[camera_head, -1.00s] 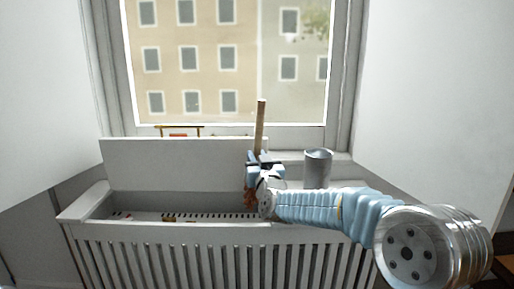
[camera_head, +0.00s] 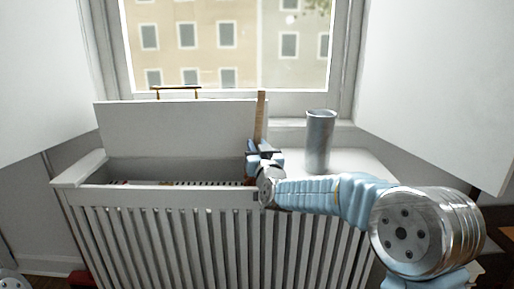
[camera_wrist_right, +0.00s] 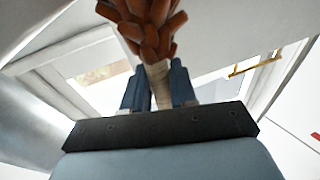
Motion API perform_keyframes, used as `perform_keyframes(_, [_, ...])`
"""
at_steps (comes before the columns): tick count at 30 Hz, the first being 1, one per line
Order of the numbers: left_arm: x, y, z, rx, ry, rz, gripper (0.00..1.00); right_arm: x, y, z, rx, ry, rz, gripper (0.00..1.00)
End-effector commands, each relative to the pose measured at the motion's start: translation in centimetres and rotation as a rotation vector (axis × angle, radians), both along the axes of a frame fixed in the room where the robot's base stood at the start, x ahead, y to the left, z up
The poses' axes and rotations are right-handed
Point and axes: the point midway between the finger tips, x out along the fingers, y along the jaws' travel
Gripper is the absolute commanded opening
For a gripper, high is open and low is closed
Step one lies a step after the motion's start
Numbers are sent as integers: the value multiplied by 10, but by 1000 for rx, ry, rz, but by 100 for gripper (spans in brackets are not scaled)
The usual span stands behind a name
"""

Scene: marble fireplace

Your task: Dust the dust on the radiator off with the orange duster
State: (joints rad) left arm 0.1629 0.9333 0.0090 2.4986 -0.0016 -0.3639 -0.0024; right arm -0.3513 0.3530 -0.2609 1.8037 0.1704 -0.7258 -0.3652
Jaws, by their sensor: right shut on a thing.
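The radiator (camera_head: 205,183) lies inside a white slatted cover (camera_head: 140,193) whose lid stands raised at the back. Only a strip of it shows above the cover's front edge. My right gripper (camera_head: 262,153) is shut on the duster's wooden handle (camera_head: 260,112), which points upward. The gripper is at the right end of the opening. The duster's orange-brown head (camera_wrist_right: 145,25) shows in the right wrist view; in the head view it is mostly hidden behind the front edge and gripper. I cannot make out the dust. My left gripper is not in view.
A grey metal cylinder (camera_head: 319,140) stands on the cover's closed right part, close to my right arm. The raised lid (camera_head: 180,130) and the window sill are behind. A small item with a gold frame (camera_head: 176,90) stands behind the lid.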

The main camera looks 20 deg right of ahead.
Motion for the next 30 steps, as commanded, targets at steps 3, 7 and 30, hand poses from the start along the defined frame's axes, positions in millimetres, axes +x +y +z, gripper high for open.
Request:
perform_keyframes(3, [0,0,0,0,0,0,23,0,0,0,0,-1,0,0])
perform_keyframes(7, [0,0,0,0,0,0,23,0,0,0,0,-1,0,0])
perform_keyframes(30, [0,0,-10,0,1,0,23,0,0,-9,0,-1,0,0])
